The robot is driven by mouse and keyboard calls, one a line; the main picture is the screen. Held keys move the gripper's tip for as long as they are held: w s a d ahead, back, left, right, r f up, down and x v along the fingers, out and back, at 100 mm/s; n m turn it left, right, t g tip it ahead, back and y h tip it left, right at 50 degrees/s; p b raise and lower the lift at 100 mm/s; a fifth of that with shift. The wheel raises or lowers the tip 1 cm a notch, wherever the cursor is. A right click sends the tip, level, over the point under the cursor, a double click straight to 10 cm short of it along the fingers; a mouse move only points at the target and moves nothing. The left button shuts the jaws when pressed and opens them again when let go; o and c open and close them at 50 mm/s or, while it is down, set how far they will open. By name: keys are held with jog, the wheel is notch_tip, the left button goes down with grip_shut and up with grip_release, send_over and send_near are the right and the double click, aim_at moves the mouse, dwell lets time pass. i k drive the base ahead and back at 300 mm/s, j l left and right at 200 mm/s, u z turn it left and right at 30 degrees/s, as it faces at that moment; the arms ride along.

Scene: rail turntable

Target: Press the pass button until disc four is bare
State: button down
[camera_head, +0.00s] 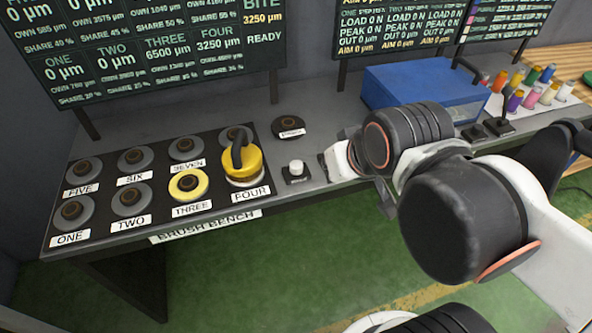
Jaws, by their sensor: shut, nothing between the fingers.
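Disc four, at the FOUR label (251,192), is covered by a thick yellow round piece (243,165) with a dark curved handle. A pale layer shows under the yellow piece, and the disc's own top is hidden. A small button with a white cap (296,167) on a dark base stands right of disc four; its label is too small to read. My gripper (388,210) is mostly hidden behind my arm, right of the button and apart from it. Its visible dark part looks shut and empty. The board (150,50) reads FOUR 3250 µm, BITE 3250 µm, READY.
Disc three (189,184) carries a yellow ring. Discs one (72,211) and two (131,196) look grey with dark centres. A dark labelled disc (289,127) sits behind the button. A blue box (425,90) and colourful spools (530,88) stand at right.

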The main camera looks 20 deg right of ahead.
aim_at(296, 165)
jog(key=i+j+z, duration=0.1)
jog(key=j+z, duration=0.25)
jog(key=j, duration=0.55)
jog(key=j+z, duration=0.3)
jog(key=j, duration=0.6)
